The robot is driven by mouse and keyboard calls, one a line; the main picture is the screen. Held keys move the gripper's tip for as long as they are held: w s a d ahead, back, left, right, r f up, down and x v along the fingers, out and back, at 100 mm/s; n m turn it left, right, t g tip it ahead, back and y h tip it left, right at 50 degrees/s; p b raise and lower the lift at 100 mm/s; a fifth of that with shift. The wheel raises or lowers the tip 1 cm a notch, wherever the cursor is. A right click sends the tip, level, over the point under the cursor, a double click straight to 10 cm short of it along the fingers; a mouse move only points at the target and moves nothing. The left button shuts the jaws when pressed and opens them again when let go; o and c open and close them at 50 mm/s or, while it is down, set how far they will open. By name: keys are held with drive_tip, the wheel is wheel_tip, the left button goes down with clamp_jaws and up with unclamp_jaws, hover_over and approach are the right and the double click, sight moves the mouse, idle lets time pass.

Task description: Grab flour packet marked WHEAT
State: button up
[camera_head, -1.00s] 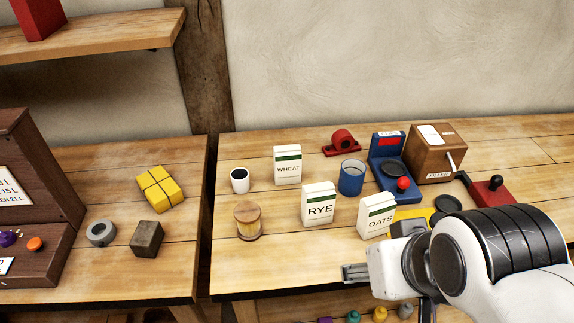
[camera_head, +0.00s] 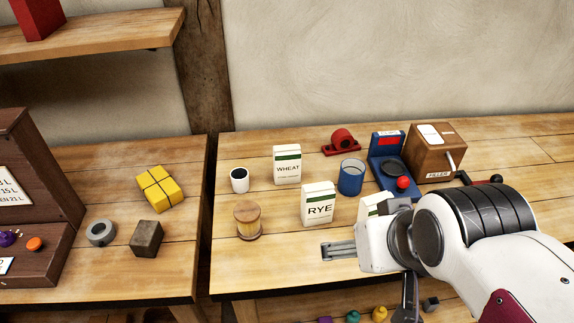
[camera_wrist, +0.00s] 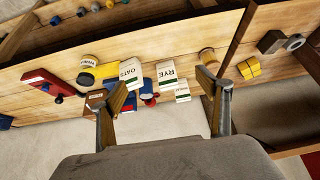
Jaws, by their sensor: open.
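The WHEAT packet (camera_head: 287,165), white with a green band, stands upright on the right bench, behind the RYE packet (camera_head: 319,204). The OATS packet (camera_head: 372,205) is mostly hidden behind my arm in the head view. My gripper (camera_head: 328,251) is open and empty, near the bench's front edge, in front of RYE and apart from WHEAT. In the wrist view, between the fingers (camera_wrist: 165,90), RYE (camera_wrist: 166,74) and OATS (camera_wrist: 131,73) show large. The WHEAT packet (camera_wrist: 183,92) shows smaller, beside the finger on the right.
A white cup (camera_head: 239,180) stands left of WHEAT, a wooden jar (camera_head: 248,221) in front of it, and a blue cup (camera_head: 351,178) to the right. A blue scale (camera_head: 388,165) and wooden filler box (camera_head: 436,152) stand farther right.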

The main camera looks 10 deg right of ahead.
drive_tip(key=w+a+f+t, duration=0.1)
drive_tip(key=w+a+t, duration=0.1)
drive_tip(key=w, duration=0.9)
drive_tip(key=w+a+f+t, duration=0.2)
drive_tip(key=w+a, duration=0.1)
drive_tip(key=w, duration=0.8)
drive_tip(key=t, duration=0.4)
approach(288, 152)
drive_tip(key=w, duration=0.2)
drive_tip(key=shift+w+a+f, duration=0.2)
drive_tip(key=shift+w+f, duration=0.5)
drive_tip(key=shift+w, duration=0.1)
drive_tip(key=shift+x, duration=1.2)
drive_tip(key=shift+x, duration=2.55)
drive_tip(key=shift+d, duration=0.15)
drive_tip(key=shift+r, duration=0.1)
drive_tip(key=c, duration=2)
